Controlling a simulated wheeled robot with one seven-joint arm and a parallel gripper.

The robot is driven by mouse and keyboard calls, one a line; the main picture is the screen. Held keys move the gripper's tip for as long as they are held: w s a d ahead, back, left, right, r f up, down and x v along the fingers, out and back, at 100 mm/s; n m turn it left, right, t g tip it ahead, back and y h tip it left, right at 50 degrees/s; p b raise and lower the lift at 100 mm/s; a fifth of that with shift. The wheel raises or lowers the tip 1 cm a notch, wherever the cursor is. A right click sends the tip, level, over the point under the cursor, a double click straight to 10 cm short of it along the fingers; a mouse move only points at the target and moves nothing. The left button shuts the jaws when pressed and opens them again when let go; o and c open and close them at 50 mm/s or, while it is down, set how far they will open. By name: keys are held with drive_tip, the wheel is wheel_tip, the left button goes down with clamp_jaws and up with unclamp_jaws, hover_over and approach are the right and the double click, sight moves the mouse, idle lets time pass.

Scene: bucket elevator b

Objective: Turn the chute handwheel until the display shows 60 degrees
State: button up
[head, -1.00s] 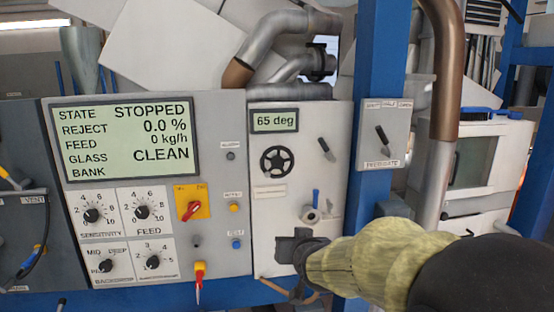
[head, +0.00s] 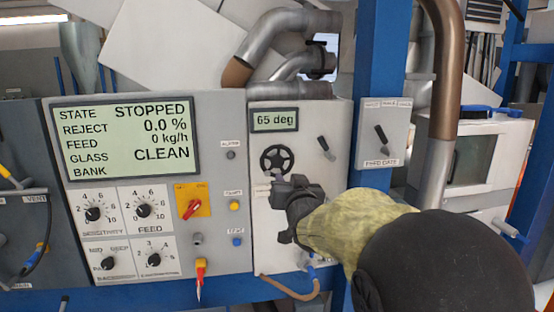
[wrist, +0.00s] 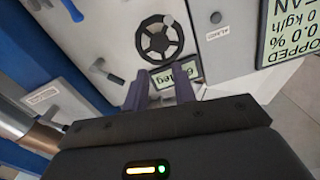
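The chute handwheel (head: 277,159) is a small black spoked wheel on a pale panel, under a green display (head: 275,120) that reads 65 deg. My gripper (head: 285,184) is just below the wheel in the head view and overlaps the panel there. In the wrist view the handwheel (wrist: 161,37) is in full view beyond my two fingers (wrist: 160,86), which stand apart with nothing between them. The display (wrist: 188,69) shows upside down there, partly behind a finger. No contact between my fingers and the wheel can be seen.
A black lever (head: 326,147) is right of the wheel, and a feed gate switch box (head: 381,133) hangs on the blue post. The control panel (head: 215,110) with its large screen (head: 125,138), knobs and red switch (head: 192,208) is to the left.

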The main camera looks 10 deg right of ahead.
sight(278, 161)
drive_tip(key=w+p, duration=0.5)
drive_tip(key=w, duration=0.8)
drive_tip(key=shift+w+r, duration=0.1)
drive_tip(key=shift+w, duration=0.15)
drive_tip(key=shift+w+p, duration=0.4)
drive_tip(key=shift+w, duration=0.15)
clamp_jaws()
